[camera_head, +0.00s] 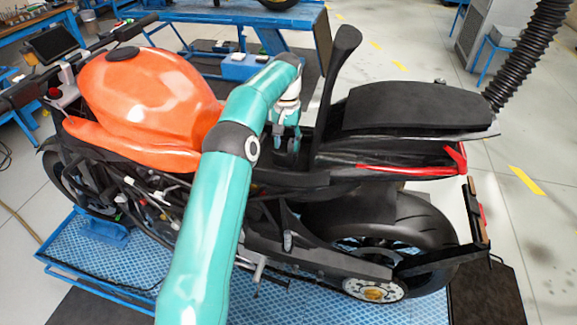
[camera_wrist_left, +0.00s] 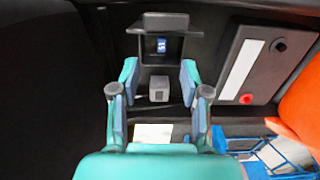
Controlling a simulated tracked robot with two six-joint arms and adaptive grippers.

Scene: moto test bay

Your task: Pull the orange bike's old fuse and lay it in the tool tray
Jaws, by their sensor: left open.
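The orange bike (camera_head: 150,95) stands on a blue lift, its front seat flap tipped upright (camera_head: 336,85). My left gripper (camera_head: 287,146) reaches down into the opening between the orange tank and the flap. In the left wrist view, the left gripper (camera_wrist_left: 159,76) is open and empty. Ahead of its fingertips is a small black box (camera_wrist_left: 146,52) with a blue fuse (camera_wrist_left: 161,45) in it. A small grey block (camera_wrist_left: 158,90) lies between the fingers, apart from them. I cannot make out the tool tray for certain. My right gripper is not in view.
A black battery-like case (camera_wrist_left: 262,65) with a red terminal sits right of the fuse box. A blue bench (camera_head: 215,30) with a blue box (camera_head: 243,68) stands behind the bike. A black hose (camera_head: 530,50) hangs at the right. Floor on the right is mostly clear.

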